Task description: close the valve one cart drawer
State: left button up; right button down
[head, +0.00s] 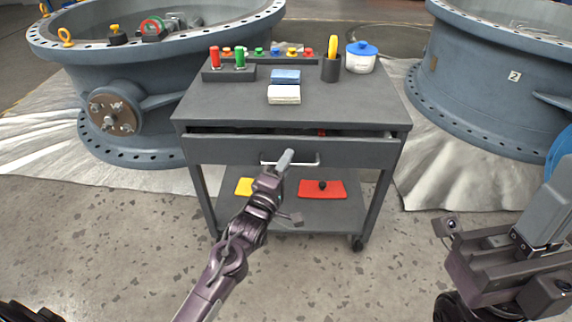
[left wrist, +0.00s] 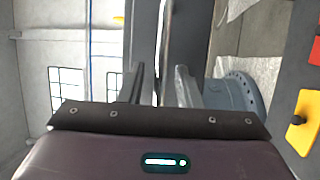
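The grey cart (head: 350,104) stands between two large valve bodies. Its drawer (head: 229,150) is a little open, with a dark gap under the cart top and a bit of red inside. A pale bar handle (head: 308,163) crosses the drawer front. My left gripper (head: 286,158) is at the handle's middle in the head view. In the left wrist view its two fingers (left wrist: 164,88) are apart, with the handle bar (left wrist: 164,40) running between them; whether they touch it is unclear. My right gripper (head: 545,215) is at the right edge, away from the cart; its finger gap is unclear.
The cart top holds a block of red and green pegs (head: 228,74), cloths (head: 285,94), a dark cup (head: 331,68) and a blue-lidded tub (head: 361,58). Valve bodies stand left (head: 75,75) and right (head: 480,100), the right one marked 2. A red pad (head: 312,190) lies on the lower shelf.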

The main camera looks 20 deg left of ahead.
pick_arm(q)
grip_shut()
jog(key=w, duration=0.2)
jog(key=w+a, duration=0.1)
jog(key=shift+w+a+r, duration=0.1)
jog(key=shift+w, duration=0.3)
jog(key=shift+c, duration=1.7)
grip_release()
jog(key=o, duration=0.4)
jog(key=shift+w, duration=0.15)
